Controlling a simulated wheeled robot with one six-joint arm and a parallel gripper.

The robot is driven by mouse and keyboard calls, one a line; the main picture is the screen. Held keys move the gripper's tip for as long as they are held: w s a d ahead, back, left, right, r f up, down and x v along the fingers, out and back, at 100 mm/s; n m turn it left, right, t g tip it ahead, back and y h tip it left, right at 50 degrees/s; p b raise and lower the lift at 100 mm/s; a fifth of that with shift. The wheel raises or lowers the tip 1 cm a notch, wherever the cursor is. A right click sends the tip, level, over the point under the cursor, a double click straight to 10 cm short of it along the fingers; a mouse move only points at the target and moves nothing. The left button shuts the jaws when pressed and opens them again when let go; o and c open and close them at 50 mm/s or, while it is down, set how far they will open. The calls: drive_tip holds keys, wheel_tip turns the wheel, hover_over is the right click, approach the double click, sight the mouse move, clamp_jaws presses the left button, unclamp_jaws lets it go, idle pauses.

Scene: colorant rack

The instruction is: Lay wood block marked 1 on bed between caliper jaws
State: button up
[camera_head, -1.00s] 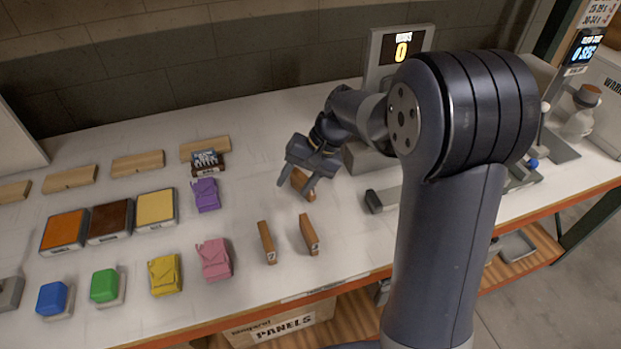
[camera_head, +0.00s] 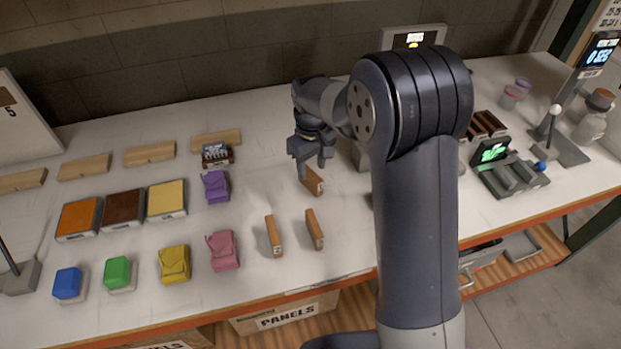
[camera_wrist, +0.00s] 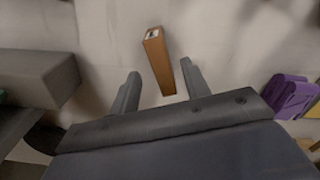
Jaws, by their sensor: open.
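A small brown wood block (camera_head: 314,183) stands on the white table just below my gripper (camera_head: 313,170). In the wrist view the block (camera_wrist: 158,62) shows between the two spread fingers of my gripper (camera_wrist: 160,70), with a gap on the left and a narrower one on the right. A dark mark on its pale end is too small to read. Two similar blocks stand nearer the front edge, a left one (camera_head: 273,236) and a right one (camera_head: 314,230). A grey device with a green display (camera_head: 492,151) and slotted bed stands at right; it may be the caliper.
A purple pouch (camera_head: 215,187) lies left of the gripper, with pink (camera_head: 222,250) and yellow (camera_head: 174,264) ones in front. Coloured pads and pale wood strips fill the left. My arm hides part of the table between block and device. A grey body (camera_wrist: 38,78) shows in the wrist view.

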sight(310, 172)
drive_tip(key=f, duration=0.2)
drive_tip(key=f+p, duration=0.1)
drive_tip(key=f, duration=0.1)
drive_tip(key=shift+a+f, duration=0.2)
drive_tip(key=shift+f, duration=0.2)
drive_tip(key=shift+c, duration=0.6)
clamp_jaws()
